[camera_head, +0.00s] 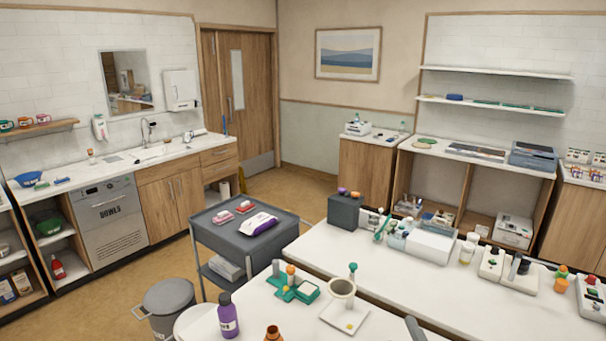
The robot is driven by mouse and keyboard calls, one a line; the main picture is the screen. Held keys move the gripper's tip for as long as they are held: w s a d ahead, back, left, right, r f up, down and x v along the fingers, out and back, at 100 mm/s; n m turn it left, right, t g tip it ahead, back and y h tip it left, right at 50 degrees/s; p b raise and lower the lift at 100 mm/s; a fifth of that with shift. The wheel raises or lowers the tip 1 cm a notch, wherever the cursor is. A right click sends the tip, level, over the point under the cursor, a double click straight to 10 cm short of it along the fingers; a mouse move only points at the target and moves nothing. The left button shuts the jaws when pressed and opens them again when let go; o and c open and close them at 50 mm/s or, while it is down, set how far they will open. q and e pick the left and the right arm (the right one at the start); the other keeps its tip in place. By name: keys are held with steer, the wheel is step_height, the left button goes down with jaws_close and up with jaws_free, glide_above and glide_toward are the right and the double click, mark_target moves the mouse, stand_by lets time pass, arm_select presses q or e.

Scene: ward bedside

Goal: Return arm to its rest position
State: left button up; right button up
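I see neither of my grippers clearly in the head view. A dark grey piece (415,328) juts in at the bottom edge, right of the middle; I cannot tell what it is. The white table (250,322) in front holds a purple bottle (228,315), a green tray (287,290) with small items, and a beige cup (342,288) beside a white square plate (344,315). An orange-brown bottle top (273,333) shows at the bottom edge.
A grey cart (243,233) with packs on top stands left of the long white counter (330,238), which carries several devices and bottles. A grey bin (168,300) is on the floor at left. Open floor lies between the cart and the sink cabinets (170,197).

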steer(key=s+d+f+m+g+h, duration=0.2)
steer(key=s+f+m+g, duration=0.15)
steer(key=f, duration=0.25)
steer(key=s+d+f+m+g+h, duration=0.1)
steer(key=s+d+f+m+g, duration=0.2)
steer(key=f+m, duration=0.3)
steer(key=s+f+m+g, duration=0.2)
steer(key=s+f+g, duration=0.25)
steer(key=s, duration=0.35)
steer(key=s+f+m+g, duration=0.2)
steer(key=s+f+g, duration=0.2)
steer(key=s+f, duration=0.3)
step_height(320, 180, down, 40)
steer(key=s+g+b, duration=0.1)
steer(key=g+b, duration=0.1)
steer(key=b, duration=0.9)
steer(key=s+d+f+b, duration=0.1)
steer(key=s+f+b, duration=0.4)
steer(key=s+f, duration=0.5)
steer(key=s+d+f+g+b, duration=0.1)
steer(key=s+f+b, duration=0.5)
steer(key=f, duration=1.5)
steer(key=s+d, duration=0.1)
steer(key=s, duration=0.2)
steer(key=shift+s+f+y, duration=0.2)
steer(key=shift+s+y, duration=0.1)
steer(key=shift+s, duration=0.05)
